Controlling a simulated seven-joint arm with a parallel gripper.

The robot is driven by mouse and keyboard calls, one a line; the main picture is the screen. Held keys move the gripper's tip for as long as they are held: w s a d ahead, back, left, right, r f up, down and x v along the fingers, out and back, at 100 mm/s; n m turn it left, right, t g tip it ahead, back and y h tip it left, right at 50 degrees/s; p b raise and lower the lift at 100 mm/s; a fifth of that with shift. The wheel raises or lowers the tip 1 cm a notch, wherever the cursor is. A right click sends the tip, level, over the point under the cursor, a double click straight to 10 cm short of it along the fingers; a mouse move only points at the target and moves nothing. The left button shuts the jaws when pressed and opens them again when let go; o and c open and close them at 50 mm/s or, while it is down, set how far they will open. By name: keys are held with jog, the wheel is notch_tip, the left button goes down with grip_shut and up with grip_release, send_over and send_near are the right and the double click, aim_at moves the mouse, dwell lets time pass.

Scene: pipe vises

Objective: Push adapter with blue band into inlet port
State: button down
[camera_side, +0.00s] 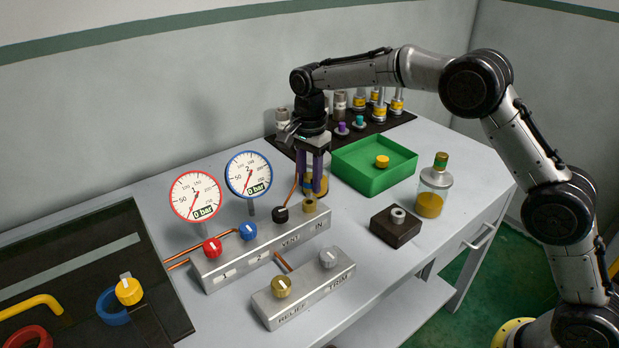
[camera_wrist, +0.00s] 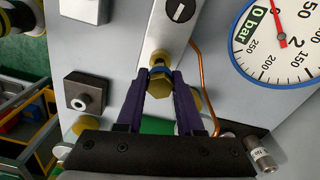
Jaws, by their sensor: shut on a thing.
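The adapter (camera_wrist: 160,80) shows in the wrist view as a brass hex body with a blue band at its far end. My gripper (camera_wrist: 161,73) is shut on it, with a purple finger on each side. The brass inlet port (camera_wrist: 159,57) lies just beyond the blue band, in line with the adapter; I cannot tell whether they touch. In the side view my gripper (camera_side: 312,190) points down over the IN end of the grey manifold block (camera_side: 265,247), just above the brass port (camera_side: 309,205). The fingers largely hide the adapter there.
A yellow-filled jar (camera_side: 322,178) stands close behind my fingers. A copper tube (camera_wrist: 203,85) runs near the right finger. Two gauges (camera_side: 249,174) stand left. A green tray (camera_side: 373,178), dark block (camera_side: 395,228) and bottle (camera_side: 433,195) are right. A valve block (camera_side: 302,293) is in front.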

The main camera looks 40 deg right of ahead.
aim_at(309, 189)
jog(key=shift+f, duration=1.65)
jog(key=shift+c, duration=2.3)
grip_release()
jog(key=shift+r, duration=0.1)
notch_tip(309, 189, up, 14)
jog(key=shift+f, duration=0.2)
